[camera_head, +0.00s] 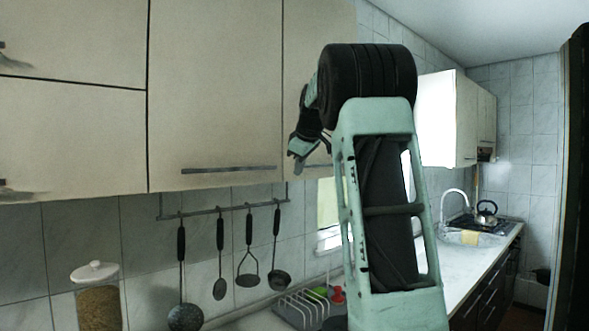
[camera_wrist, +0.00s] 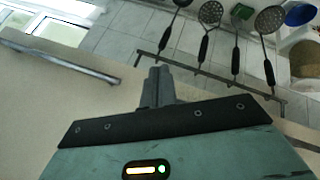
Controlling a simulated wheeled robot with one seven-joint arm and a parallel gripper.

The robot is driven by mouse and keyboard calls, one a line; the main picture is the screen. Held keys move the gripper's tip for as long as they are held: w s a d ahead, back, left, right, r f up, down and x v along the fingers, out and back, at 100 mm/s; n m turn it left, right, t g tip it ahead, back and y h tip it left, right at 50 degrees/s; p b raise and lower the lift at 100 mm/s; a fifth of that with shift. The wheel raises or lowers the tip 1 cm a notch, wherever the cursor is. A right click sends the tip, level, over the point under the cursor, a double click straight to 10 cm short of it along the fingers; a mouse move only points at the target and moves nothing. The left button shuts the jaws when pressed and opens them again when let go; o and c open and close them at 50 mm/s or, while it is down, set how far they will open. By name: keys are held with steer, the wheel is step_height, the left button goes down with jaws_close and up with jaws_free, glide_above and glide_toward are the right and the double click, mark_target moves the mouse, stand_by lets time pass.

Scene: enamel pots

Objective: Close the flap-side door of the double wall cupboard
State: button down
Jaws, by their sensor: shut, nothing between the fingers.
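The double wall cupboard has two tall beige doors. The flap-side door (camera_head: 215,85), beside the stacked flaps, looks flush with the fronts around it, with no visible gap. Its bar handle (camera_head: 228,169) runs along its lower edge. The other door (camera_head: 303,50) also looks flush and is partly hidden behind my arm. Its handle shows in the wrist view (camera_wrist: 62,55). My gripper (camera_head: 297,155) is shut and empty, in front of the other door's lower part near the seam. In the wrist view its fingertips (camera_wrist: 157,78) are between the handle and the utensil rail; contact cannot be told.
Two flap fronts (camera_head: 70,140) are at the left. Below the cupboard, utensils hang from a rail (camera_head: 225,208). A lidded jar (camera_head: 98,295) and a dish rack (camera_head: 305,308) stand on the counter. A kettle (camera_head: 487,212) stands farther back.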

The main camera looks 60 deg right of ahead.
steer(key=s+d+r+b, duration=0.1)
steer(key=s+d+r, duration=0.1)
steer(key=s+r, duration=0.4)
step_height(320, 180, up, 2)
steer(key=shift+w+f, duration=0.1)
stand_by(0.3)
